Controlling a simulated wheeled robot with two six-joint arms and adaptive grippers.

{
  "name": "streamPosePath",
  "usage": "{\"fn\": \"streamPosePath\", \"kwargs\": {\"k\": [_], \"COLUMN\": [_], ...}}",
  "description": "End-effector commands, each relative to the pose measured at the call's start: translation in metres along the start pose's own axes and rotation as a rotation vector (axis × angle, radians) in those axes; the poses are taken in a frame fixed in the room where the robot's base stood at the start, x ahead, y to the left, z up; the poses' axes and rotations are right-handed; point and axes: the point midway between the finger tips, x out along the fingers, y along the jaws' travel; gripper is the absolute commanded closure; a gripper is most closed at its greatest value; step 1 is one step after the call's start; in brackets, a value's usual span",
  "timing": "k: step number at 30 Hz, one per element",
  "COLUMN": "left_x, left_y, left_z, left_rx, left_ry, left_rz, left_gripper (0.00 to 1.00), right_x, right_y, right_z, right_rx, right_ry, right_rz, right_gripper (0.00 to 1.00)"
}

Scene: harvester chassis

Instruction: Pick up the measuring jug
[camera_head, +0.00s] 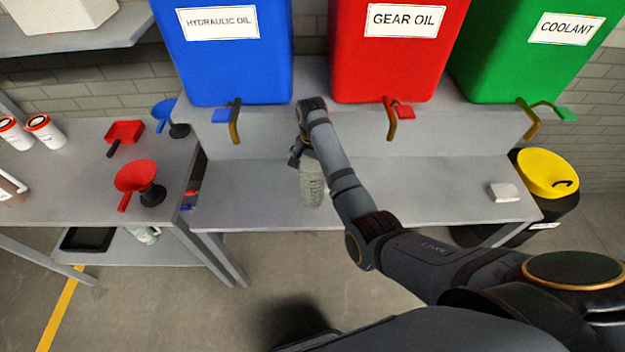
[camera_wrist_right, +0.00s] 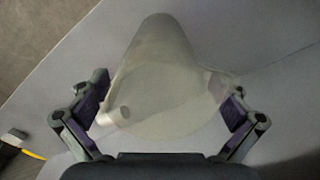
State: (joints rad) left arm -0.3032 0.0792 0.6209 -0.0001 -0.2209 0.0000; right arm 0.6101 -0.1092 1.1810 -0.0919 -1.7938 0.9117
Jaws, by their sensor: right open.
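The measuring jug (camera_head: 312,186) is a pale, translucent vessel on the grey bench in the head view, just below my right gripper (camera_head: 299,156). My right arm partly covers its surroundings. In the right wrist view the jug (camera_wrist_right: 165,70) fills the middle, its wide end toward me. The open fingers of my right gripper (camera_wrist_right: 165,98) stand on either side of it. The left finger is close to its wall and the right finger is near its right edge. I cannot tell whether either touches. My left gripper is not in view.
A white block (camera_head: 503,192) and a yellow-lidded bin (camera_head: 547,172) are at the right.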

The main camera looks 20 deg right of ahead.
Motion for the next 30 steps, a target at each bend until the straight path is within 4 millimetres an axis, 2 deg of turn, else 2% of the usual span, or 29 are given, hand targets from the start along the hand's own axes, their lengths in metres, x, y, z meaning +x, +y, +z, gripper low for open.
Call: {"fn": "streamPosePath", "kwargs": {"k": [2,5,6,15,22,30], "left_x": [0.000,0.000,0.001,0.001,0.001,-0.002], "left_y": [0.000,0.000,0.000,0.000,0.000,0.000], "left_z": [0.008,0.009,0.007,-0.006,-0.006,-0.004], "left_rx": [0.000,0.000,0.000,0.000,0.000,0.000], "left_ry": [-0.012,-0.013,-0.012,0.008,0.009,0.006], "left_rz": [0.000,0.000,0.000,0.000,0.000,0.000], "left_gripper": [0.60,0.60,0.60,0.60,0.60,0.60], "right_x": [0.001,0.001,0.001,0.001,0.001,-0.001], "right_y": [0.000,0.000,0.000,0.000,0.000,0.000], "right_z": [0.000,0.000,0.000,0.000,0.000,-0.001], "right_rx": [0.000,0.000,0.000,0.000,0.000,0.000], "right_ry": [0.001,0.001,0.001,0.001,0.001,0.001], "right_rz": [-0.001,-0.001,-0.001,-0.001,-0.001,-0.001], "right_gripper": [0.00,0.00,0.03,0.44,0.74,0.74]}}
